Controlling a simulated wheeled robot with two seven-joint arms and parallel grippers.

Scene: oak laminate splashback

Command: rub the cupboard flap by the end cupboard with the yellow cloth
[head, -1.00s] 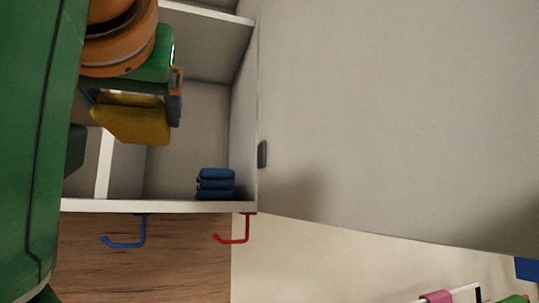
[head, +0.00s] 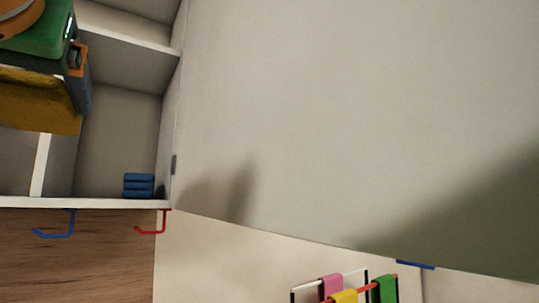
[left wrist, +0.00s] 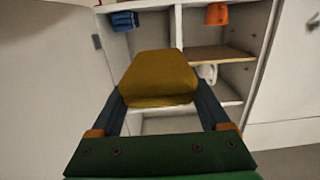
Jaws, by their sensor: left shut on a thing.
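The yellow cloth (head: 38,104) is a thick folded pad at the left edge of the head view, in front of the open cupboard. My left gripper (left wrist: 158,94) is shut on it; the cloth (left wrist: 158,75) sticks out beyond both fingers in the left wrist view. The cupboard flap (head: 330,120) is a large plain pale-grey panel, standing open to the right of the cupboard and filling much of the head view. It also shows at the left of the left wrist view (left wrist: 45,90). The cloth is apart from the flap. My right gripper is in neither view.
A folded blue stack (head: 138,185) lies in the cupboard. A blue hook (head: 70,225) and a red hook (head: 163,223) hang beneath it. A rack with pink (head: 331,286), yellow and green cloths stands lower right. An orange cup (left wrist: 217,14) is on a shelf.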

